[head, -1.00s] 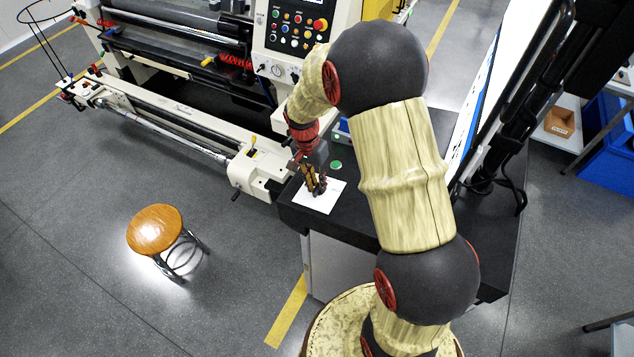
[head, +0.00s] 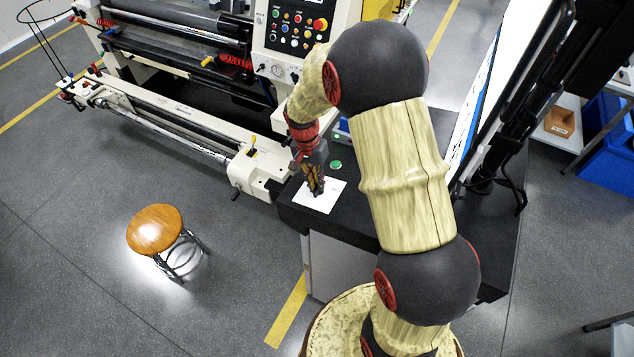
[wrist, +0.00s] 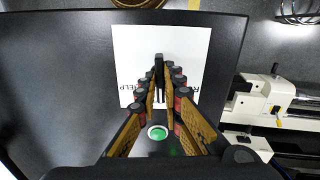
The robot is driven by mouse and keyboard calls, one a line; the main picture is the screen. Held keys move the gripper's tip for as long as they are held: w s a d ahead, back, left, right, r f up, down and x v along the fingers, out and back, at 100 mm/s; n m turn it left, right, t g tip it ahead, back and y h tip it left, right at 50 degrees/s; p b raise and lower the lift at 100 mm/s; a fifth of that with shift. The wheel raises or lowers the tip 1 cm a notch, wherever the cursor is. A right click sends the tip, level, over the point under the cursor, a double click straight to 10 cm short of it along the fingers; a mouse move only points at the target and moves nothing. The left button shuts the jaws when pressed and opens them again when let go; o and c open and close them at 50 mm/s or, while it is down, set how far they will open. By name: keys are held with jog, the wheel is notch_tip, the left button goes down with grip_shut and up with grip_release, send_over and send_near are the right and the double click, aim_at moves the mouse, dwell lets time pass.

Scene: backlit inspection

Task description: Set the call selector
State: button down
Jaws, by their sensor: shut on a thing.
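The call selector (wrist: 158,66) shows in the wrist view as a slim black lever on a white card (wrist: 190,42) that lies on the dark table. The lever points straight up the picture. Dark lettering reads "HELP" to its left; the word to its right is mostly hidden, with an "R" visible. My gripper (wrist: 158,84) is shut on the lever, one finger on each side. In the head view my gripper (head: 317,190) is low over the card (head: 328,200), and its fingers hide the lever.
A round green button (wrist: 157,132) sits near my fingers, and it also shows in the head view (head: 336,164). The cream machine (head: 250,168) stands close at the left of the table (head: 345,226). A wooden stool (head: 155,229) stands on open floor.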

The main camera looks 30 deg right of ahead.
jog(key=n, duration=0.5)
jog(key=shift+r+n, duration=0.1)
jog(key=shift+n, duration=0.3)
jog(key=n, duration=0.5)
jog(key=shift+d, duration=0.1)
dwell(0.3)
jog(key=c, duration=2)
grip_release()
jog(key=shift+o, duration=0.4)
notch_tip(320, 180, up, 12)
jog(key=w+a, duration=0.1)
jog(key=shift+w, duration=0.3)
